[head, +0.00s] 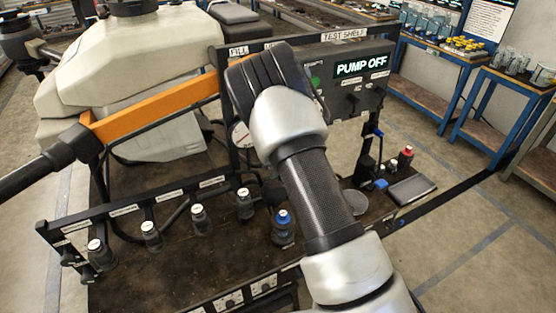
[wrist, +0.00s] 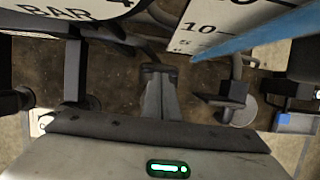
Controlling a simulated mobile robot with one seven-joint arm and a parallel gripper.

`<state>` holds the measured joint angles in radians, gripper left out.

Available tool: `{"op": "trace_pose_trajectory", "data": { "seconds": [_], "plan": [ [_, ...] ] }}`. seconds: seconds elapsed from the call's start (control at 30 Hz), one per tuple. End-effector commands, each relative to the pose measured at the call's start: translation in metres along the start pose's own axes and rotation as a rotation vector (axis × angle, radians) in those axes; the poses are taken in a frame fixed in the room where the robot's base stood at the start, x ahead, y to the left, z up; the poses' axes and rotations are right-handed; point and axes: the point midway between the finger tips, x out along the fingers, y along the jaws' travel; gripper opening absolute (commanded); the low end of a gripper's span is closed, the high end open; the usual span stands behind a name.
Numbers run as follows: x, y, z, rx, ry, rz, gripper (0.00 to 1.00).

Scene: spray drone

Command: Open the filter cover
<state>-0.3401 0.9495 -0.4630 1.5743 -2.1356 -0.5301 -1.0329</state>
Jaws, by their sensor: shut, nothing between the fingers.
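I cannot pick out the filter cover for certain. A dark canister with a blue cap (head: 282,228) stands upright on the bench, left of my arm in the head view. My gripper (wrist: 158,92) is shut and empty in the wrist view, with its fingers pointing away over the brown bench top. It touches nothing that I can see. In the head view my own arm hides the fingers. A pressure gauge marked BAR (wrist: 60,12) fills the top left of the wrist view. A white scale marked 10 (wrist: 205,28) is at the top right.
A panel reading PUMP OFF (head: 361,68) stands behind my arm. An orange bar (head: 150,103) and a white tank (head: 130,60) are at left. Several small capped nozzles (head: 198,218) line a front rail. A round grey disc (head: 355,203) and dark tray (head: 411,189) lie at right.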

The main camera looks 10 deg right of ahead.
Motion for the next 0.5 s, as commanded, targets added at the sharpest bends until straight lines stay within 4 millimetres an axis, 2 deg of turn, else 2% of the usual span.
{"op": "trace_pose_trajectory", "data": {
  "seconds": [0.5],
  "plan": [
    [-0.121, 0.001, 0.003, -0.001, -0.007, 0.001, 0.0]
  ]
}}
